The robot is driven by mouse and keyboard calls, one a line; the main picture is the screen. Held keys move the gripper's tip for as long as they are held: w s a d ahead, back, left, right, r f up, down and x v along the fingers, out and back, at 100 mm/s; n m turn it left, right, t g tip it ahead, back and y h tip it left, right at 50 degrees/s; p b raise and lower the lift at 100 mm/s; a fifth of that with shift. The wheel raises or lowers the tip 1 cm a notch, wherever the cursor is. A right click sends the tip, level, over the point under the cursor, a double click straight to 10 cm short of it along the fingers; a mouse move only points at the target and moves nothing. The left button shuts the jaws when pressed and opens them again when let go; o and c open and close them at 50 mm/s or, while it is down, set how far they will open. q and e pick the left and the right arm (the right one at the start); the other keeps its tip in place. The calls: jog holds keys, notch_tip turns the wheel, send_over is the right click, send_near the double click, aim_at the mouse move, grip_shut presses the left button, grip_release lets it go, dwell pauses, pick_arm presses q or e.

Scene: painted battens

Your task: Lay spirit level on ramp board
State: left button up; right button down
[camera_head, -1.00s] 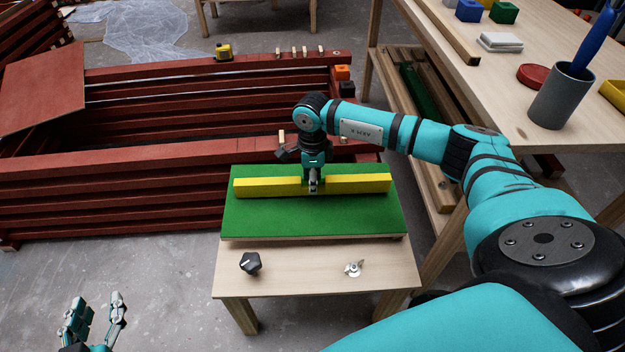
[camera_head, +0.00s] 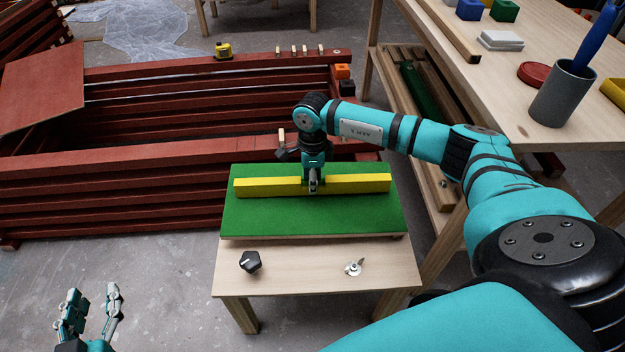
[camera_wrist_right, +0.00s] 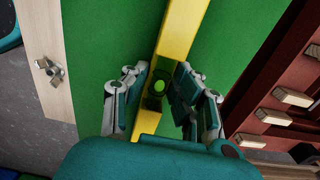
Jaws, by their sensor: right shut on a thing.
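The spirit level is a long yellow bar (camera_head: 352,184) lying lengthwise along the green ramp board (camera_head: 270,219), near the board's middle. It also shows in the right wrist view (camera_wrist_right: 182,32), running between my fingers, with a bright green round vial on it. My right gripper (camera_head: 313,188) points down at the bar's middle and is shut on it. The bar appears to rest on the board, though any small gap under it cannot be told. My left gripper (camera_head: 92,312) is at the bottom left, fingers apart, empty, away from the board.
The board lies on a small wooden table (camera_head: 310,278) with a black knob (camera_head: 250,262) and a metal wing nut (camera_head: 354,267) in front. Stacked red battens (camera_head: 120,190) stand behind and left. A workbench (camera_head: 510,100) with a grey cup (camera_head: 563,95) stands at right.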

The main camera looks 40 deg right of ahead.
jog(key=c, duration=1)
grip_release()
notch_tip(320, 180, up, 12)
